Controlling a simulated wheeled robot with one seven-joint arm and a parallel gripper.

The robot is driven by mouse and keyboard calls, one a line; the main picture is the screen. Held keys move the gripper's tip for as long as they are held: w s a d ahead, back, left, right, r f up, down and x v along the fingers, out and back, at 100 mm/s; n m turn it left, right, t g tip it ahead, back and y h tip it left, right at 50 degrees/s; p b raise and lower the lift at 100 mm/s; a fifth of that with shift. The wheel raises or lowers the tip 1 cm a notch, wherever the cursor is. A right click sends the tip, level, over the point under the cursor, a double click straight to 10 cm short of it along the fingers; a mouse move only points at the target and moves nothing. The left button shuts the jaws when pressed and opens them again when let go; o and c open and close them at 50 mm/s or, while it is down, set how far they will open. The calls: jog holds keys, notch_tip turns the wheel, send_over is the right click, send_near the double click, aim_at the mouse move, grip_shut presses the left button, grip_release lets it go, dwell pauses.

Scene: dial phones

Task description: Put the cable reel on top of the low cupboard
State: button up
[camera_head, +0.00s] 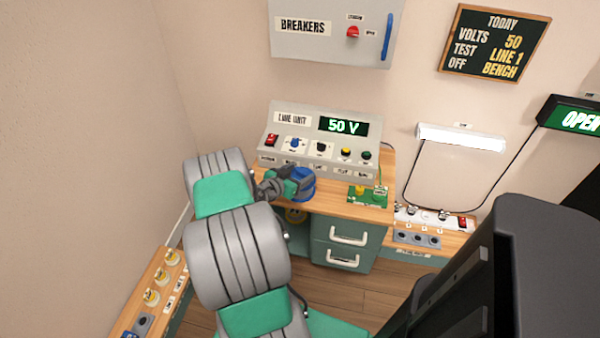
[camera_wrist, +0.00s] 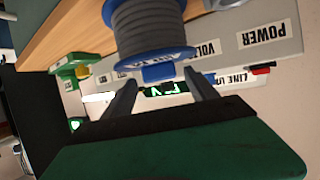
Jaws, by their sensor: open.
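The cable reel (camera_head: 306,186), blue with grey cable wound on it, stands on the wooden bench top (camera_head: 335,207) in front of the line unit. My gripper (camera_head: 288,184) is at its left side and partly hides it. In the wrist view the reel (camera_wrist: 148,28) fills the top middle, with a blue tab on its near flange. My gripper's fingers (camera_wrist: 160,86) are apart, with the tab close to the gap between their tips. Nothing is clearly held. Low wood-topped units show at lower left (camera_head: 143,296) and right (camera_head: 432,242); I cannot tell which is the low cupboard.
The line unit (camera_head: 318,142), reading 50 V, stands behind the reel. A green board (camera_head: 368,197) with a yellow part lies to its right. The left low unit carries several yellow-topped items; the right one carries a socket strip (camera_head: 434,219). Drawers (camera_head: 344,245) are under the bench.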

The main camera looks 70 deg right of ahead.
jog(key=w+a+r+n+t+y, duration=0.25)
jog(key=w+a+r, duration=0.3)
jog(key=a, duration=0.55)
jog(key=w+a+r+n+t+y+p, duration=0.1)
jog(key=w+a+r+n+y, duration=0.25)
jog(key=w+a, duration=0.6)
jog(key=w+a+r+n+t+y, duration=0.2)
jog(key=w+a+r+n, duration=0.3)
jog(key=a, duration=0.8)
jog(key=s+a+r+n+y, duration=0.1)
jog(key=s+a+r+n, duration=0.1)
jog(key=a, duration=0.4)
jog(key=s+a+r+n+y, duration=0.2)
jog(key=s+a+r+n, duration=0.1)
jog(key=a, duration=0.4)
jog(key=s+a+r+n+y, duration=0.2)
jog(key=s+a+n, duration=0.2)
jog(key=a, duration=0.3)
jog(key=shift+s+a+r+n, duration=0.15)
jog(key=shift+a+n, duration=0.05)
jog(key=shift+n, duration=0.2)
jog(key=shift+c, duration=0.2)
